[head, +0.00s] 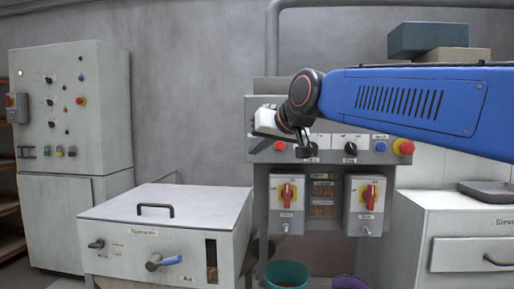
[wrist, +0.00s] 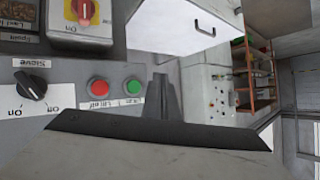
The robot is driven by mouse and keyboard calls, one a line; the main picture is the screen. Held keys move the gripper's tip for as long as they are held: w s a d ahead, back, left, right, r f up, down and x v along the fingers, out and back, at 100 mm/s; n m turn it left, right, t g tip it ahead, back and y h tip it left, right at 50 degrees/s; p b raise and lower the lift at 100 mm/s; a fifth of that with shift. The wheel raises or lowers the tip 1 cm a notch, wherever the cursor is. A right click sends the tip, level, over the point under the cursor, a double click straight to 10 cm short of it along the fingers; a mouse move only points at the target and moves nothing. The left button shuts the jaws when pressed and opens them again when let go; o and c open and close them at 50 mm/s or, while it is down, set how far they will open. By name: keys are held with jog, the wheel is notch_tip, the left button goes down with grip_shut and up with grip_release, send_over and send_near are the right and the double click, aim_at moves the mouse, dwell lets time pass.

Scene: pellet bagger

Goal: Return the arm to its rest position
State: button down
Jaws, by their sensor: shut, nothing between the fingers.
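My blue arm (head: 405,100) reaches in from the right in the head view, roughly level. Its wrist hangs in front of the control panel (head: 348,128).
A black knob marked Sieve (wrist: 31,85) is on the panel. Two red rotary switches (head: 287,192) sit below. A white hopper box (head: 160,225) stands left, a tall cabinet (head: 70,110) far left, a Sieve cabinet (head: 450,225) right. A teal bucket (head: 287,275) is on the floor.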

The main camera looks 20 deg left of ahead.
dwell(0.3)
jog(key=s+d+f+m+h, duration=0.15)
jog(key=d+f, duration=0.45)
jog(key=d, duration=0.6)
jog(key=s+d+f+m+h, duration=0.1)
jog(key=s+d+f+h, duration=0.2)
jog(key=d+f, duration=0.55)
jog(key=s+d+f+m+h, duration=0.2)
jog(key=d+f, duration=0.2)
jog(key=d, duration=1.1)
jog(key=s+d+f+m+g+h, duration=0.3)
jog(key=s+d+f, duration=1.5)
jog(key=s+f, duration=0.2)
notch_tip(320, 180, down, 2)
jog(key=shift+s+f, duration=0.15)
jog(key=shift+s, duration=0.1)
